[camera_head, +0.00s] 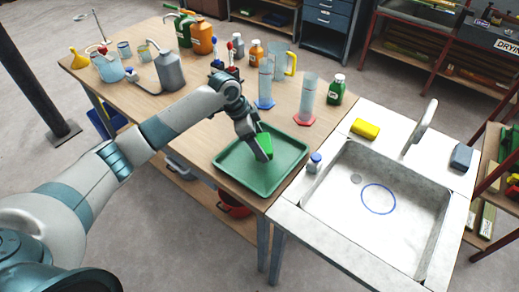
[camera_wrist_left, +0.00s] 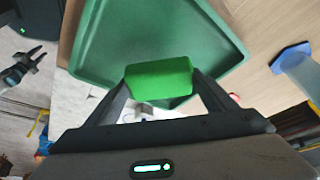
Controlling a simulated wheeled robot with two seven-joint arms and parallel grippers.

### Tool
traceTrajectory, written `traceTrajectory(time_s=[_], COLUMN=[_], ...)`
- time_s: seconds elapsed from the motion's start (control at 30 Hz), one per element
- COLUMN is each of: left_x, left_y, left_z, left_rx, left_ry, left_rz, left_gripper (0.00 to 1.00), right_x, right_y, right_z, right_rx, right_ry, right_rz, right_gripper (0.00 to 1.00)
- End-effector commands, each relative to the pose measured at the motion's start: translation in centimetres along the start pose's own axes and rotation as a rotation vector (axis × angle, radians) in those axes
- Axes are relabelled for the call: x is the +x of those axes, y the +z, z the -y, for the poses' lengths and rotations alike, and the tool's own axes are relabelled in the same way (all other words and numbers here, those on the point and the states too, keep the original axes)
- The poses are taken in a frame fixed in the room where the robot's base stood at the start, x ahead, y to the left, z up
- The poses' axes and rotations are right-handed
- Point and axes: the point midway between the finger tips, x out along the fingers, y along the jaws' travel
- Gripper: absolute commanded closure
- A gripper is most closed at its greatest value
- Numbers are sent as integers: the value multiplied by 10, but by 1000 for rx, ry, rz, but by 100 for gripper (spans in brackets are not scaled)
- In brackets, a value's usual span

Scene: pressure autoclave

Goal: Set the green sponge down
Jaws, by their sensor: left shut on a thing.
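The green sponge (camera_head: 266,143) is a bright green block held at the tip of my left gripper (camera_head: 262,149). In the left wrist view the sponge (camera_wrist_left: 159,79) sits between the two dark fingers of my left gripper (camera_wrist_left: 160,85), which are shut on it. The gripper points down over the dark green tray (camera_head: 235,163), which lies on the wooden table. In the wrist view the tray (camera_wrist_left: 225,50) fills the background behind the sponge. I cannot tell whether the sponge touches the tray. A dark gripper (camera_wrist_left: 25,65), apparently my right one, shows at the wrist view's left edge, its fingers apart.
Graduated cylinders (camera_head: 307,100) and a green bottle (camera_head: 336,90) stand behind the tray. A sink (camera_head: 440,215) adjoins on the right, with a yellow sponge (camera_head: 365,129), a blue-grey block (camera_head: 461,157) and a small blue-capped bottle (camera_head: 314,162) on its rim. Several bottles crowd the table's back left.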

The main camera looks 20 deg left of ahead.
Motion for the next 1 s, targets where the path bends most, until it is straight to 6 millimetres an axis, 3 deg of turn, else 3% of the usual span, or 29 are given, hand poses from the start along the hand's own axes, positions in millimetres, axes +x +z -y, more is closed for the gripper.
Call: traceTrajectory(time_s=[0.33, 0.77, 0.8, 0.83, 1.0], left_x=[32, 38, 37, 37, 37], left_y=[14, 16, 16, 16, 16], left_z=[-1, -1, -1, -1, -1], left_rx=[-1, 0, 0, 0, 0], left_ry=[2, 1, 0, 0, 0], left_rz=[2, 2, 1, 1, 1], left_gripper=[41, 41, 13, 6, 4], right_x=[-19, -17, -17, -17, -17], right_y=[-2, -1, -1, -1, -1], right_z=[0, -1, -1, -1, -1], right_rx=[0, 0, 0, 0, 0], right_ry=[0, 0, 0, 0, 0], right_rz=[0, 0, 0, 0, 0], right_gripper=[69, 69, 69, 69, 69])
